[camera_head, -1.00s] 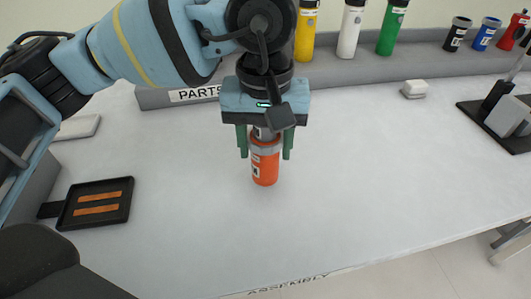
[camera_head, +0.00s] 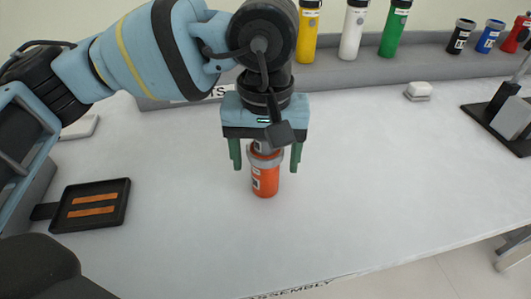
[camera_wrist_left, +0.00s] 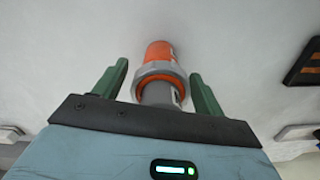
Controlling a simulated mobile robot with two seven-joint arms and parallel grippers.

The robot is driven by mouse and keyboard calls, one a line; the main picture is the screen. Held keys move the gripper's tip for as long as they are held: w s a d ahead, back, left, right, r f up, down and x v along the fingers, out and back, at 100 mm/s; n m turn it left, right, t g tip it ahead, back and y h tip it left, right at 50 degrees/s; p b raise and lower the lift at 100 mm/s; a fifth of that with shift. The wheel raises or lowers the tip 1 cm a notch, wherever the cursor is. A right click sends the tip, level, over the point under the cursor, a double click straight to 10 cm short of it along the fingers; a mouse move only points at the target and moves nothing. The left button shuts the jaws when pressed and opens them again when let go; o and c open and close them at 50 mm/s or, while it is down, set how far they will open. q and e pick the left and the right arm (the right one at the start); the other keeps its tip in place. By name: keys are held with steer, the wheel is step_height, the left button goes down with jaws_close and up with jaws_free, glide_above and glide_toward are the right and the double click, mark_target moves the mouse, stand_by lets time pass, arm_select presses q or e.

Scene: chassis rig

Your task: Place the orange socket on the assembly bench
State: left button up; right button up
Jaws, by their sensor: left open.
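The orange socket (camera_head: 265,183) has a grey collar and stands upright on the white assembly bench (camera_head: 350,170), near its middle. My left gripper (camera_head: 266,166) points down over it and is open, with one green finger on each side of its upper part. In the left wrist view the orange socket (camera_wrist_left: 159,57) lies between the spread fingers (camera_wrist_left: 157,80), with a gap on both sides. The gripper hides part of the top of the socket. My right gripper is not in view.
A black tray (camera_head: 122,208) with two orange strips lies at the left. Yellow, white and green cylinders (camera_head: 395,28) stand on the back ledge, with smaller black, blue and red ones at right. A small white block (camera_head: 418,91) and a black-based stand (camera_head: 520,145) are at right.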

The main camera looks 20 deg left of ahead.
arm_select(q)
step_height(320, 180, up, 12)
steer(key=shift+r+p, duration=0.2)
steer(key=shift+p, duration=0.45)
